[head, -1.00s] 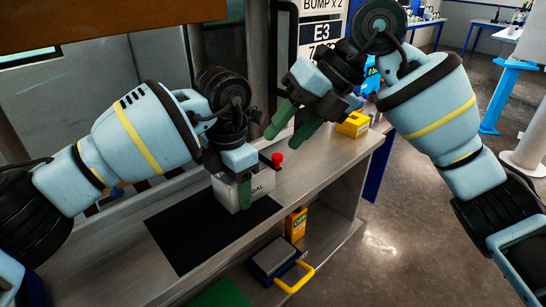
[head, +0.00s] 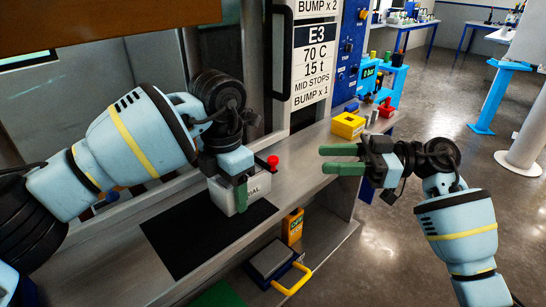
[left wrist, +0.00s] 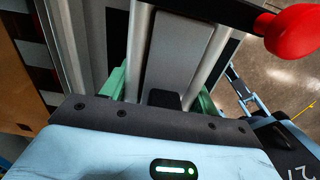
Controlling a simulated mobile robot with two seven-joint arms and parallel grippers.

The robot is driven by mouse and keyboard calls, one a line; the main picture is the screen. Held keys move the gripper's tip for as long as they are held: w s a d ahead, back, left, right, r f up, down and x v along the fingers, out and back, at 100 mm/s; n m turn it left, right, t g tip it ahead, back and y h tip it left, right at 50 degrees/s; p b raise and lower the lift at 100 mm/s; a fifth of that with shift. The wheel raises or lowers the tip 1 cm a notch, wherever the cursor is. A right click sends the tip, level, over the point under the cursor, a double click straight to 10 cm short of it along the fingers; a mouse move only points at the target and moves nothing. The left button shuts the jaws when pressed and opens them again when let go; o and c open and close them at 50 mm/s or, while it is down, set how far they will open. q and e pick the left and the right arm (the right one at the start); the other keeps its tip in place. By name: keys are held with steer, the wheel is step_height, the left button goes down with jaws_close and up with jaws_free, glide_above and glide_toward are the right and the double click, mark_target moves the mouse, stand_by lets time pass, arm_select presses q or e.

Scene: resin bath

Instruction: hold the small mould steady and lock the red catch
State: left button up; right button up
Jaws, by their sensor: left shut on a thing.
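The small mould (head: 262,185) is a pale grey box with a partly covered label, standing upright on the bench beside a black mat. The red catch (head: 273,160) is a red ball on a dark lever sticking out at the mould's upper right; in the left wrist view the ball (left wrist: 292,33) is at top right. My left gripper (head: 238,192) is shut on the mould from above, with green fingers at both sides in the left wrist view (left wrist: 160,98). One finger is hidden in the head view. My right gripper (head: 325,159) is open and empty, right of the mould and apart from it.
The black mat (head: 190,240) lies on the bench in front of the mould. A yellow box (head: 348,125) stands behind my right gripper. An orange box (head: 292,226) and a yellow-handled case (head: 272,260) are on the lower shelf.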

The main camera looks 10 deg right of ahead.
mark_target(277, 158)
steer(key=shift+m, duration=0.3)
steer(key=a, duration=0.4)
steer(key=w+a, duration=0.1)
steer(key=a, duration=0.2)
steer(key=w+a, duration=0.1)
steer(key=a, duration=0.3)
steer(key=shift+a, duration=0.3)
jaws_close()
